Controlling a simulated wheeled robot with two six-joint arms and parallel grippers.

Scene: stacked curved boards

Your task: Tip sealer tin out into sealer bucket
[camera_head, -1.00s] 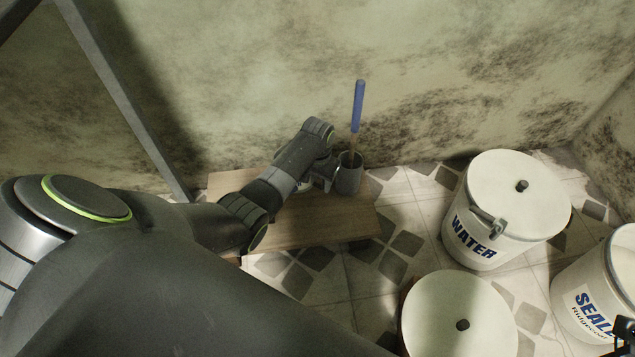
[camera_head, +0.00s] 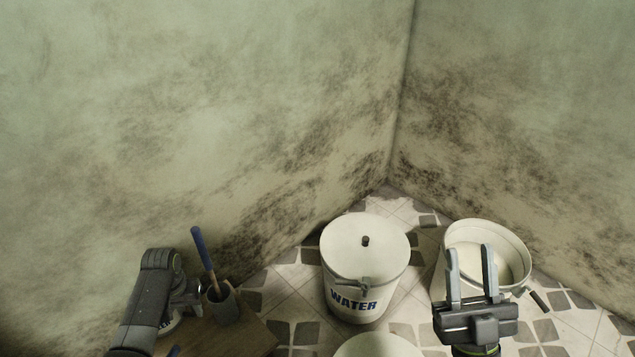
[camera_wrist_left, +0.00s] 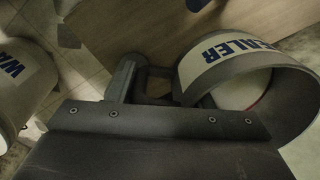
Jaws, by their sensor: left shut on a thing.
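The sealer tin (camera_wrist_left: 232,72) is grey with a white label reading SEALER, and it shows large in the left wrist view. My left gripper (camera_head: 190,292) is shut on the tin at its handle (camera_wrist_left: 155,75), over the wooden board at lower left of the head view. A strip of the tin's label (camera_head: 168,321) shows beside the gripper there. The sealer bucket (camera_head: 512,240) stands uncovered at right, with pale contents inside. My right gripper (camera_head: 470,250) is open and empty, fingers up, overlapping the bucket in the picture.
A lidded white WATER bucket (camera_head: 341,288) stands between the grippers. Another pale lid (camera_head: 378,346) shows at the bottom edge. A grey cup (camera_head: 222,305) with a blue-handled tool (camera_head: 201,252) stands on the wooden board (camera_head: 235,338). Stained walls meet behind the buckets.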

